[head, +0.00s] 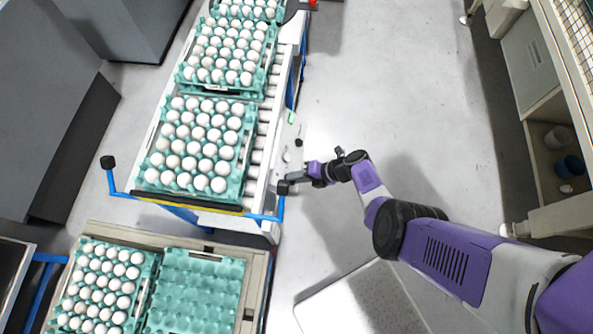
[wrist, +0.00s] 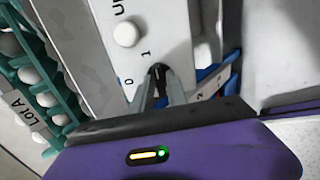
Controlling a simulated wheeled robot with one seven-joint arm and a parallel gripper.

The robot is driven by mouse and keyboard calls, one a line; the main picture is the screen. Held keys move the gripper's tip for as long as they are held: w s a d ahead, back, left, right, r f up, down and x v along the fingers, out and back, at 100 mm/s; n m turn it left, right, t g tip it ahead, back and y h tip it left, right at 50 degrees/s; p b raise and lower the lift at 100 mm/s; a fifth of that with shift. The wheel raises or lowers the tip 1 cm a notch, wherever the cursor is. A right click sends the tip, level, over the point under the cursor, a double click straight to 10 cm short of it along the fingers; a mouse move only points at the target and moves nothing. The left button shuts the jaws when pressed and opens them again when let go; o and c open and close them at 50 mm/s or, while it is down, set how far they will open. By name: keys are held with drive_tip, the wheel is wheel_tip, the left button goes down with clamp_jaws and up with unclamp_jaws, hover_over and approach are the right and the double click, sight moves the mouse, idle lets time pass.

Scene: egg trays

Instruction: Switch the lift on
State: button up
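The white control panel (head: 287,140) is on the right side of the roller conveyor. In the wrist view the panel (wrist: 105,20) shows a round white button and a dark rotary switch (wrist: 158,72) with the marks 0 and 1 beside it. My gripper (wrist: 160,80) is at this switch, with its two grey fingers close together on either side of the dark knob. The fingers partly hide the knob, and I cannot tell whether they touch it. In the head view my gripper (head: 300,172) reaches the lower part of the panel from the right.
Teal trays full of white eggs (head: 197,145) stand on the conveyor. A blue handle bar (head: 262,216) with black ends runs close below my gripper. A pallet with egg trays (head: 258,270) is at lower left. Grey floor (head: 400,90) is clear to the right, before a shelf unit (head: 550,130).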

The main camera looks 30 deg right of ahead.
drive_tip(key=shift+o, duration=1.2)
drive_tip(key=shift+s+d+r, duration=0.15)
drive_tip(key=shift+s+d, duration=0.05)
drive_tip(key=shift+d, duration=0.1)
drive_tip(key=v, duration=0.8)
drive_tip(key=shift+r, duration=0.2)
